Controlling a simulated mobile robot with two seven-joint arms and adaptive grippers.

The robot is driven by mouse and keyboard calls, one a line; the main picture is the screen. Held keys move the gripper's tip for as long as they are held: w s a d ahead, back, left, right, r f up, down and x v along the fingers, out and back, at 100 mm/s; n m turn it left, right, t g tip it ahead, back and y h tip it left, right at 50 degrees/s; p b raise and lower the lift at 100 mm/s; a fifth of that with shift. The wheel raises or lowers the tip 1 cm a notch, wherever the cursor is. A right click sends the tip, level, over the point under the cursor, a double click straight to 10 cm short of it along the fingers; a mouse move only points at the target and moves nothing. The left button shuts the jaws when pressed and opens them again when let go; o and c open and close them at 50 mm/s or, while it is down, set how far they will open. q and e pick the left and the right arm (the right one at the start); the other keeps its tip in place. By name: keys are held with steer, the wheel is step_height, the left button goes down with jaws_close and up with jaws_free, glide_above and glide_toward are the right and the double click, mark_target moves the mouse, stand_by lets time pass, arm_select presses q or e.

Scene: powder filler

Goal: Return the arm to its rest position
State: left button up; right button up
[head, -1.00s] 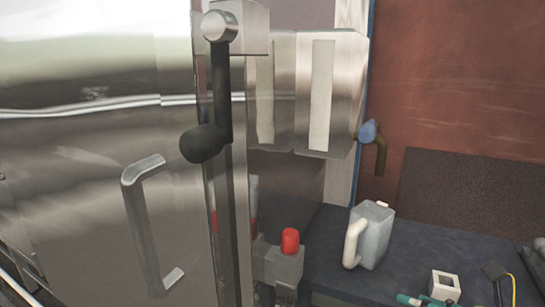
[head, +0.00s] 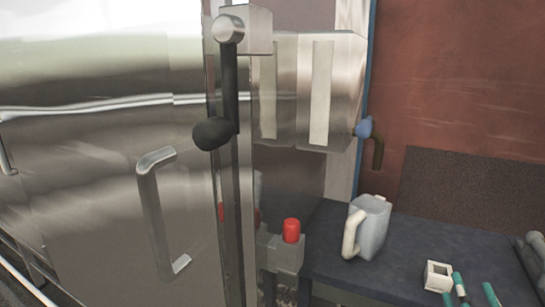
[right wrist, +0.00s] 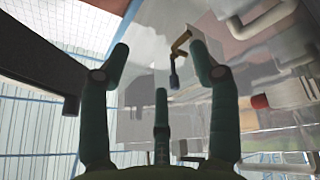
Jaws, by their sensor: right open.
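My right gripper (head: 475,289) shows at the lower right edge of the head view, as teal fingertips in front of the dark worktop. My right arm comes in from the right edge. In the right wrist view the gripper (right wrist: 160,65) has its teal fingers spread wide, with nothing between them. The palm is mostly out of the picture. My left gripper is in neither view.
A steel door with a bar handle (head: 158,215) and a black lever (head: 231,110) fills the left. A grey jug (head: 370,228), a red button (head: 291,230) and a small white square block (head: 438,276) are near the gripper, around the dark worktop (head: 330,255).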

steer(key=s+f+m+g, duration=0.1)
steer(key=f+m+g, duration=0.1)
steer(key=f, duration=0.4)
steer(key=s+f+m+g, duration=0.2)
steer(key=f+m+g, duration=0.1)
steer(key=f, duration=0.3)
steer(key=s+f+m+g, duration=0.2)
steer(key=f+m+g, duration=0.1)
steer(key=f, duration=0.4)
steer(key=shift+a+g+h, duration=0.4)
steer(key=shift+g, duration=0.3)
steer(key=s+a+f+m+g+y, duration=0.1)
steer(key=s+a+f+g+y, duration=0.4)
steer(key=s+a+f+g, duration=0.55)
steer(key=s+a+f+t+p, duration=0.1)
steer(key=s+f+p, duration=0.25)
steer(key=f, duration=1.85)
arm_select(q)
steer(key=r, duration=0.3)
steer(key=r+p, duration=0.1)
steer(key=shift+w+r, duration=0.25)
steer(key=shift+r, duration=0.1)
arm_select(e)
steer(key=s+d+f, duration=0.2)
steer(key=s+f, duration=0.9)
steer(key=s, duration=0.4)
steer(key=shift+d+f+g, duration=0.2)
steer(key=shift+d+g, duration=0.1)
steer(key=shift+g, duration=0.05)
steer(key=shift+s, duration=0.1)
